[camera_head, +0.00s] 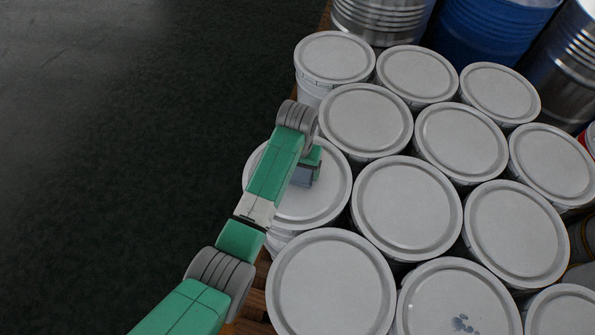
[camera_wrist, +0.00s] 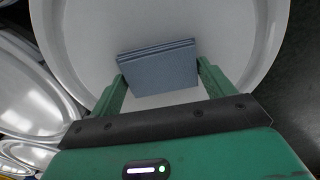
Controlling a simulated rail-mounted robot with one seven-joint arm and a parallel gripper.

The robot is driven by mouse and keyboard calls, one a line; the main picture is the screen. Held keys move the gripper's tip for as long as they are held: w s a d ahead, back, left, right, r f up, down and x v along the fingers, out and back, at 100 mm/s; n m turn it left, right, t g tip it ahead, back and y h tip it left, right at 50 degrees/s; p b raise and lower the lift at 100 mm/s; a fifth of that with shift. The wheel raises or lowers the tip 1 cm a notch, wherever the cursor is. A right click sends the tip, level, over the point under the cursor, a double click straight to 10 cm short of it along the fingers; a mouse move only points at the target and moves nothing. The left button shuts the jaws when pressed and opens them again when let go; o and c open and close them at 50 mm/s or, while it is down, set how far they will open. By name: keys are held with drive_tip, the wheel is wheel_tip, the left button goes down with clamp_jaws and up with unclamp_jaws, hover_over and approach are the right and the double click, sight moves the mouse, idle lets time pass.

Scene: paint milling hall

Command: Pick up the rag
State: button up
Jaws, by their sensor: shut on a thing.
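The rag (camera_wrist: 160,70) is a folded blue-grey cloth. In the wrist view it sits between the two green fingers of my gripper (camera_wrist: 160,80), which are shut on it from both sides. Behind it is the white lid of a bucket (camera_wrist: 85,40). In the head view the rag (camera_head: 302,176) shows partly, over the lid of a bucket (camera_head: 325,200) at the left edge of the group. My arm and gripper hide part of it there. I cannot tell whether the rag touches the lid.
Several white lidded buckets (camera_head: 407,208) stand close together on a wooden pallet (camera_head: 254,300). Blue (camera_head: 490,30) and metal drums (camera_head: 375,18) stand at the back. The dark floor (camera_head: 110,150) at the left is clear.

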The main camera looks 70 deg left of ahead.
sight(297, 173)
drive_tip(key=shift+r, duration=0.45)
drive_tip(key=r, duration=0.1)
drive_tip(key=r+p, duration=0.1)
drive_tip(key=r, duration=0.1)
drive_tip(key=shift+s+d, duration=0.15)
drive_tip(key=shift+d, duration=0.1)
drive_tip(key=s+d+r+p, duration=0.1)
drive_tip(key=s+d+p, duration=0.2)
drive_tip(key=s+d, duration=0.7)
drive_tip(key=shift+d, duration=0.85)
